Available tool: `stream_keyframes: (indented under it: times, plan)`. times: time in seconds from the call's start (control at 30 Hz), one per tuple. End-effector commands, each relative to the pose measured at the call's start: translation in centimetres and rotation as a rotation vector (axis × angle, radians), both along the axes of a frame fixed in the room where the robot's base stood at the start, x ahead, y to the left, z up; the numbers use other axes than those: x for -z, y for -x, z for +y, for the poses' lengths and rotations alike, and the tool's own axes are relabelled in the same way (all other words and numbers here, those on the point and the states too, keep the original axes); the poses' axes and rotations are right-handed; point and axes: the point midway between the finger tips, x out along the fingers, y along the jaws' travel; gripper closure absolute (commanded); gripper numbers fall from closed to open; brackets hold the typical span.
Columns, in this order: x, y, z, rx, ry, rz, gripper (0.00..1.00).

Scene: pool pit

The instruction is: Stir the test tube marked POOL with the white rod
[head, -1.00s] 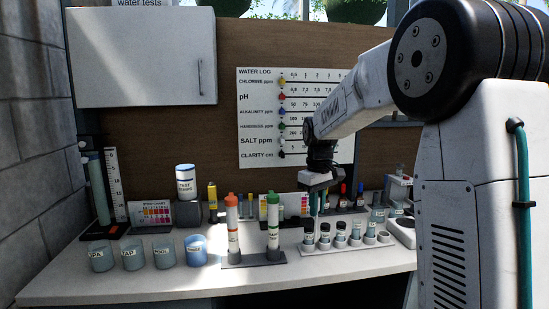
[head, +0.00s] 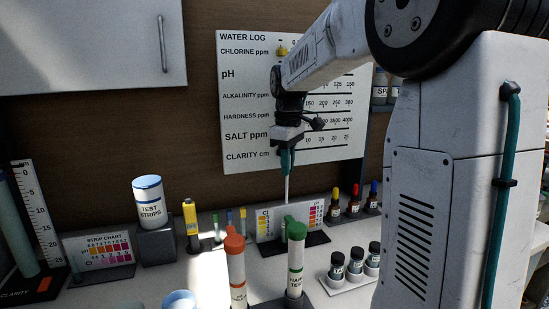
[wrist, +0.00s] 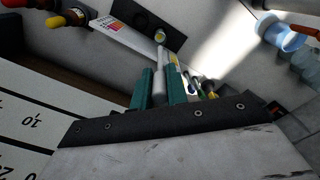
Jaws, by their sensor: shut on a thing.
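My gripper (head: 287,163) is shut on the white rod (head: 287,190), which hangs upright from the teal fingers. The rod's lower part shows above and in front of the colour chart stand (head: 270,222) at the back of the counter. In the wrist view, the rod (wrist: 160,60) runs out between the two teal fingers (wrist: 160,88), toward a tube with a yellow-green round top (wrist: 160,35) in a dark base. I cannot read any POOL mark, so I cannot tell which tube carries it. I cannot tell whether the rod tip is inside a tube.
An orange-capped tube (head: 235,262) and a green-capped tube (head: 296,258) stand in front. Dark-capped vials (head: 355,262) are to their right, dropper bottles (head: 353,203) behind. The test strips jar (head: 151,205) and strip chart (head: 98,252) are at left.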

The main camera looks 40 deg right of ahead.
Motion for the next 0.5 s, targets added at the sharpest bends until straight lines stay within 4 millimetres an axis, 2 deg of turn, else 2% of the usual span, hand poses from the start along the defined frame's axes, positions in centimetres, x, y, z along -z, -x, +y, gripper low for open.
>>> stream_keyframes:
  times: [0.17, 0.5]
  plan:
    - [0.5, 0.0, 0.0, -0.002, -0.001, 0.0, 1.0]
    - [3.2, 0.0, 0.0, -0.001, -0.001, 0.003, 1.0]
